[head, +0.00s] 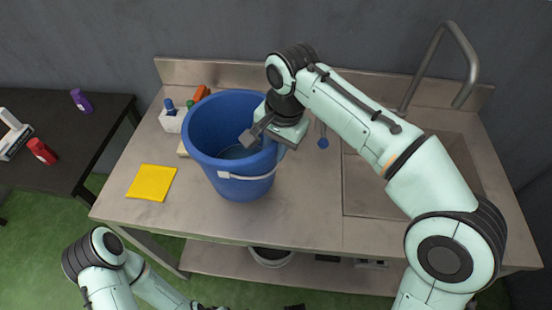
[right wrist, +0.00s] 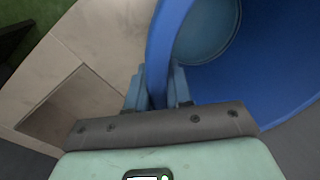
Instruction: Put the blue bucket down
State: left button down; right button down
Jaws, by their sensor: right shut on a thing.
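The blue bucket (head: 232,165) is upright over the left half of the metal counter, with its white handle hanging down in front. My right gripper (head: 263,143) is shut on the right side of its rim, one finger inside and one outside. In the right wrist view the bucket wall (right wrist: 162,50) runs between the fingers of the gripper (right wrist: 158,88), and the bucket's inside (right wrist: 255,75) looks empty. I cannot tell whether the base touches the counter.
A yellow cloth (head: 151,183) lies left of the bucket on the counter (head: 305,205). A white blue-capped bottle (head: 172,119) and an orange item (head: 200,94) stand behind it. A sink (head: 375,190) with a tall tap (head: 432,62) is at the right. A dark table (head: 75,130) stands at the left.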

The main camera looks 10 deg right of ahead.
aim_at(276, 164)
pick_arm(q)
jog(key=shift+s+f+b, duration=0.2)
jog(key=shift+f+b, duration=0.25)
jog(key=shift+f, duration=0.05)
pick_arm(e)
jog(key=shift+f, duration=1.9)
jog(key=shift+f, duration=0.1)
pick_arm(q)
jog(key=shift+f, duration=0.1)
pick_arm(e)
jog(key=c, duration=1)
grip_release()
jog(key=shift+f, duration=0.1)
pick_arm(q)
jog(key=r+p, duration=0.1)
jog(key=w+r+p, duration=0.1)
jog(key=r+p, duration=0.1)
jog(key=r, duration=0.1)
jog(key=shift+w, duration=0.3)
pick_arm(e)
jog(key=r, duration=0.8)
jog(key=s+d+r, duration=0.1)
jog(key=r, duration=0.3)
jog(key=shift+s+d+r, duration=0.1)
jog(key=shift+r, duration=0.05)
pick_arm(q)
jog(key=shift+s, duration=0.1)
